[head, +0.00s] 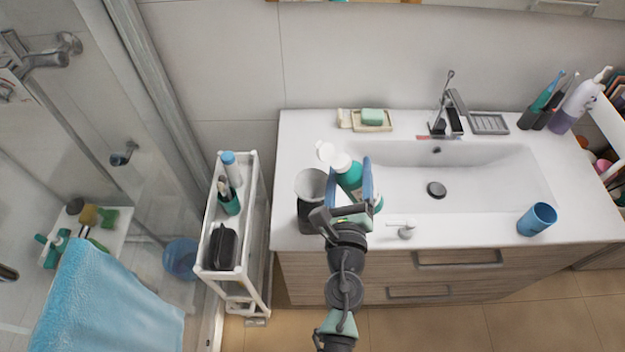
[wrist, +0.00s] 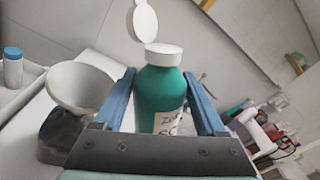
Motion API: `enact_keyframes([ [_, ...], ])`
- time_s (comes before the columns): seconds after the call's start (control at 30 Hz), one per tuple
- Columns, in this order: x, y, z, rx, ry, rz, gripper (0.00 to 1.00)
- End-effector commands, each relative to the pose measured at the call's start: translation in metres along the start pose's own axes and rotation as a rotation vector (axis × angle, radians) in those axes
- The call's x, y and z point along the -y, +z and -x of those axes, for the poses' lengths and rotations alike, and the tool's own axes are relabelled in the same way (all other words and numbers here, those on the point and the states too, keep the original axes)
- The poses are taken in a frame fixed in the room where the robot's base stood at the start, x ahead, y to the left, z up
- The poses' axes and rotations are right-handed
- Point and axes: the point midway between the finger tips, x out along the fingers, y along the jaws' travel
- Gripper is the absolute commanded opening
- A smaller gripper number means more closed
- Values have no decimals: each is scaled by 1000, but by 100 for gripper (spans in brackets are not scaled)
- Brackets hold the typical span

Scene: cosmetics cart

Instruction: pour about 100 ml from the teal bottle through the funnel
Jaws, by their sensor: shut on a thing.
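The teal bottle (head: 349,178) has a white cap and a printed label; it also shows in the wrist view (wrist: 158,97). My gripper (head: 350,168) is shut on the bottle, with one blue finger on each side of its body. A white oval piece (wrist: 145,20), looking like a flipped-open lid, shows above the cap. The pale grey funnel (head: 311,184) sits on a dark container (head: 306,214) just left of the bottle. I see the funnel's wide mouth in the wrist view (wrist: 82,86). I cannot tell whether the bottle's base touches the counter.
The sink basin (head: 480,175) is to the right, with a faucet (head: 440,110) behind. A soap dish (head: 372,126) is at the back, a pump top (head: 404,229) at the front edge and a blue cup (head: 537,219) at right. A white cart (head: 243,250) stands left.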

Motion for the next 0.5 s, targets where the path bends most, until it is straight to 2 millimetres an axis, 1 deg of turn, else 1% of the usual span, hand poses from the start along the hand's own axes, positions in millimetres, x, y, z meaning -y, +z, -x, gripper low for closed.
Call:
enact_keyframes([
  [0.03,1,9,0,2,0,31,0],
  [0.2,-2,19,-1,-6,0,141,0],
  [0.43,1,24,-1,-17,-3,290,0],
  [0.5,-2,15,-1,-21,-3,336,0],
])
